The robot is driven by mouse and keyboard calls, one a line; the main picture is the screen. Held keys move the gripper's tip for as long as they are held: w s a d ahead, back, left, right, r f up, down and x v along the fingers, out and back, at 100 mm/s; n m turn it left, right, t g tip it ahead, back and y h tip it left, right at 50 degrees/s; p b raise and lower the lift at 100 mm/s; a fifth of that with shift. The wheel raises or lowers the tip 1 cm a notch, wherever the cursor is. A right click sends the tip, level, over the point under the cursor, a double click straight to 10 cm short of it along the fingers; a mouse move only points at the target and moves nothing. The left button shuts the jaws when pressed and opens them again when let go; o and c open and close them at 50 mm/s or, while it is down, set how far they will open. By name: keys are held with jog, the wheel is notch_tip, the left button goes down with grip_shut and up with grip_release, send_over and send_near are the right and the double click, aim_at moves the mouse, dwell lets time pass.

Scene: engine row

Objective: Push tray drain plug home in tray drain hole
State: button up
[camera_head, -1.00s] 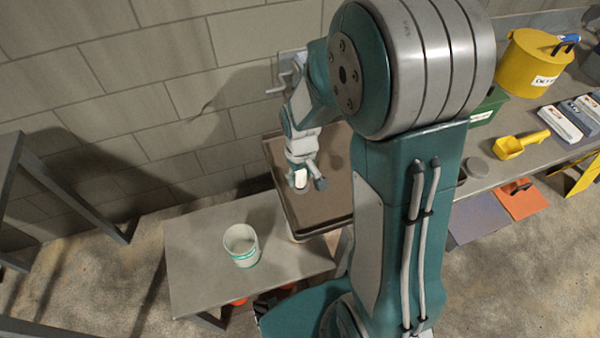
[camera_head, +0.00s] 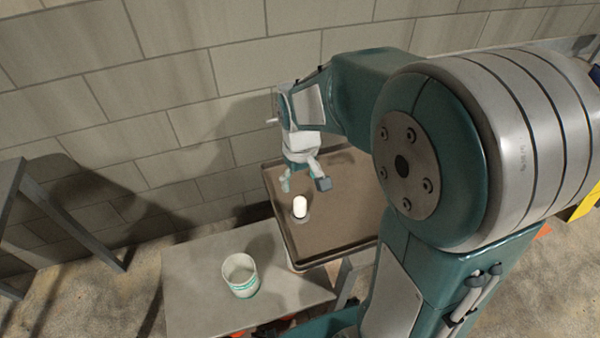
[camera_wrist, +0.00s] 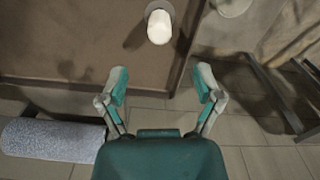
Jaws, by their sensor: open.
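The white drain plug (camera_head: 300,207) stands upright near the front left of the brown tray (camera_head: 345,222). A dark ring shows at its base; the drain hole itself is hidden, and I cannot tell how deep the plug sits. My gripper (camera_head: 304,185) is open and empty, above and behind the plug, apart from it. In the wrist view, my gripper's fingers (camera_wrist: 162,79) are spread with nothing between them. The plug (camera_wrist: 159,26) shows beyond the fingertips, near the edge of the tray (camera_wrist: 70,40).
A white bucket with a green band (camera_head: 240,275) stands on the grey bench (camera_head: 200,285) left of the tray. A block wall (camera_head: 170,80) rises close behind. A dark metal frame (camera_head: 70,205) stands at the left. A pale rough roll (camera_wrist: 50,139) shows in the wrist view.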

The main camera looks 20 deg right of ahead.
jog(key=shift+r, duration=1)
